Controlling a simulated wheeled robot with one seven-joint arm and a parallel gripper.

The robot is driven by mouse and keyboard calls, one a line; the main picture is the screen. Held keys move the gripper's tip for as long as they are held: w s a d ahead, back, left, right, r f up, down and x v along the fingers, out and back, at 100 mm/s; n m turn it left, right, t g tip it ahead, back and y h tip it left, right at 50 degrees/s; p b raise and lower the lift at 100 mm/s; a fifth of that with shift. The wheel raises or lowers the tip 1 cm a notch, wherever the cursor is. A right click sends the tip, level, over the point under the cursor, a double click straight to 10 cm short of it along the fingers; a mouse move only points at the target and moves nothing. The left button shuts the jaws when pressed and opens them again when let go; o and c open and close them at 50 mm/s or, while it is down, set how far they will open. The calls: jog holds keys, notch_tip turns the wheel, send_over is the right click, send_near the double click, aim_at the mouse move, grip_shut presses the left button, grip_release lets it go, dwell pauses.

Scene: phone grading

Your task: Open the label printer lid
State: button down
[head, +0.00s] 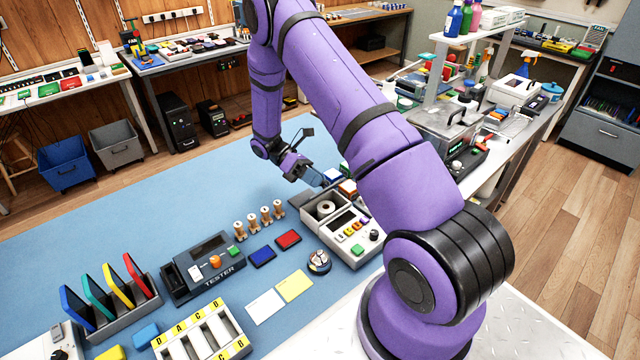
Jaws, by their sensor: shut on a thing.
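The label printer (352,232) is a cream box with a small dark screen and coloured buttons, standing on the blue mat near the middle of the head view. A white paper roll (325,209) shows in its open bay. The fingertips are small and partly hidden, so the exact contact is unclear. My purple arm passes close over the printer's right side and hides what lies behind.
A grey tester (208,268), several wooden spools (253,222), a blue block (262,257), a red block (288,239) and a round badge (318,261) lie left of the printer. A rack of coloured panels (112,308) stands at left. The blue mat (130,225) is clear behind them.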

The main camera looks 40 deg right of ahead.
jog(key=shift+w+a+f+n+g+h, duration=0.1)
jog(key=shift+w+f+n+g+h, duration=0.25)
jog(key=shift+w+g, duration=0.6)
jog(key=shift+w+d+f+n+g+h, duration=0.15)
jog(key=shift+w+n+g+h, duration=0.35)
jog(key=shift+g, duration=0.9)
jog(key=shift+w+a+f+n+g+h, duration=0.15)
jog(key=shift+w+f+n+g+h, duration=0.25)
jog(key=shift+w+g, duration=0.6)
jog(key=shift+g, duration=0.45)
